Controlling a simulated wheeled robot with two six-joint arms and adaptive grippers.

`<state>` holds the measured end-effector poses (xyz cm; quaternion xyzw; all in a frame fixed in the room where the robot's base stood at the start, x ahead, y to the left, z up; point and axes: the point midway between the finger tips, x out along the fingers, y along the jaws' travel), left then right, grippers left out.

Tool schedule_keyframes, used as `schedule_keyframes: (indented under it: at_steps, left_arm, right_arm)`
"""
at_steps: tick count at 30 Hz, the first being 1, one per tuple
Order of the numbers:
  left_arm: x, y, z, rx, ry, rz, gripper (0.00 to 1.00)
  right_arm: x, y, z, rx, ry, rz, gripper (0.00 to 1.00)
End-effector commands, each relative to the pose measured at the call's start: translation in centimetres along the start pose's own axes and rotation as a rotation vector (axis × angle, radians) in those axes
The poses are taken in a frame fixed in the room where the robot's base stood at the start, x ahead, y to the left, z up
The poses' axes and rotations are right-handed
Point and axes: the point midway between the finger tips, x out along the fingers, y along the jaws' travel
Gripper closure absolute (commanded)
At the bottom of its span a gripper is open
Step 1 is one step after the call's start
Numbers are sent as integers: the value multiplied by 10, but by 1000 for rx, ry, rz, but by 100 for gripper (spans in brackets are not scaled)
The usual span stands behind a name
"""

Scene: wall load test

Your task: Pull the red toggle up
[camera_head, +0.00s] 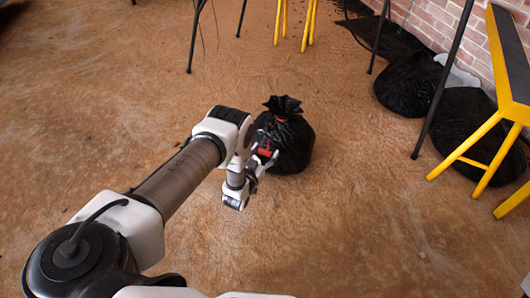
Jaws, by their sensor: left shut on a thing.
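A full black bag (293,148) stands upright on the floor near the middle of the view. Its gathered neck has a small red tie (281,119). A red piece, which looks like the red toggle (264,149), shows low on the bag's left side, right at my left gripper. My left gripper (266,158) is at the bag's left side, shut on the red toggle. The fingertips are small and partly blend into the dark bag, so the exact grip is hard to see. My right gripper is not in view.
Yellow-legged trestles (478,150) and thin black poles (443,80) stand at the right and back. Several dark bags (410,83) lie along the brick wall (432,18) at the upper right. The brown floor (350,230) around the bag is clear.

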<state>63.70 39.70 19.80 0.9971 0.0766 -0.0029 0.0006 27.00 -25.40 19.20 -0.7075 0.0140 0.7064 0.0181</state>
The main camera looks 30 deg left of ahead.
Motion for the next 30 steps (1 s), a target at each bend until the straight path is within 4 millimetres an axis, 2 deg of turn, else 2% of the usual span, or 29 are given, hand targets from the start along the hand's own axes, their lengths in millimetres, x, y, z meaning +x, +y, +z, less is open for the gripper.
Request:
schedule_keyframes:
  at_steps: [2,3,4,5,17,20,30]
  left_arm:
    - [2,0,-4,0,10,0,92]
    - [2,0,-4,0,11,0,19]
    - [2,0,-4,0,11,0,8]
    - [2,0,-4,0,10,0,3]
    - [-4,0,-1,0,4,0,3]
    - [-18,0,0,0,1,-1,3]
    - [-100,0,0,0,2,0,3]
  right_arm:
    - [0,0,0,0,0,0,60]
    - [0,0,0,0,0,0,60]
    - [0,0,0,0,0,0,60]
    - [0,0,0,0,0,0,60]
    - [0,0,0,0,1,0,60]
    - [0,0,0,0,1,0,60]
    - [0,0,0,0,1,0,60]
